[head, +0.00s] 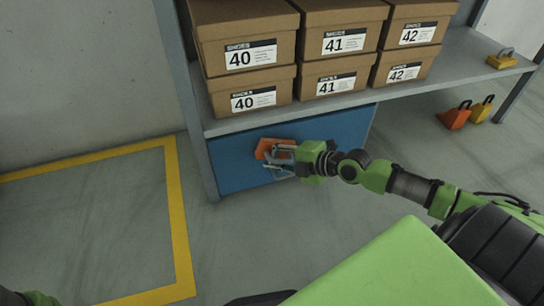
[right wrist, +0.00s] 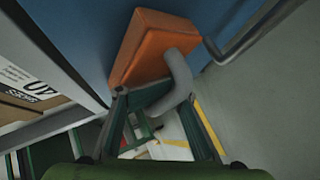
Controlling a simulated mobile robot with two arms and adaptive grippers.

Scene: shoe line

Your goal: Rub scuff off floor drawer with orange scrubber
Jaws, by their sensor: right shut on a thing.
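The floor drawer (head: 345,128) is the blue front under the shelf, and its blue face also fills the top of the right wrist view (right wrist: 85,30). The orange scrubber (head: 268,146) is held at the drawer face, left of its middle. In the right wrist view the scrubber (right wrist: 150,45) is an orange block with a grey loop handle, its far side toward the blue face. Full contact cannot be told. My right gripper (head: 284,158) is shut on the scrubber's handle. No scuff can be made out. My left gripper is not in view.
Brown shoe boxes (head: 250,85) marked 40, 41 and 42 stand on the grey shelf (head: 440,75) above the drawer. A yellow-based handled tool (head: 501,60) sits at the shelf's right. Orange (head: 455,117) and yellow (head: 481,110) handled tools stand on the floor at right. Yellow tape (head: 178,215) marks open floor.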

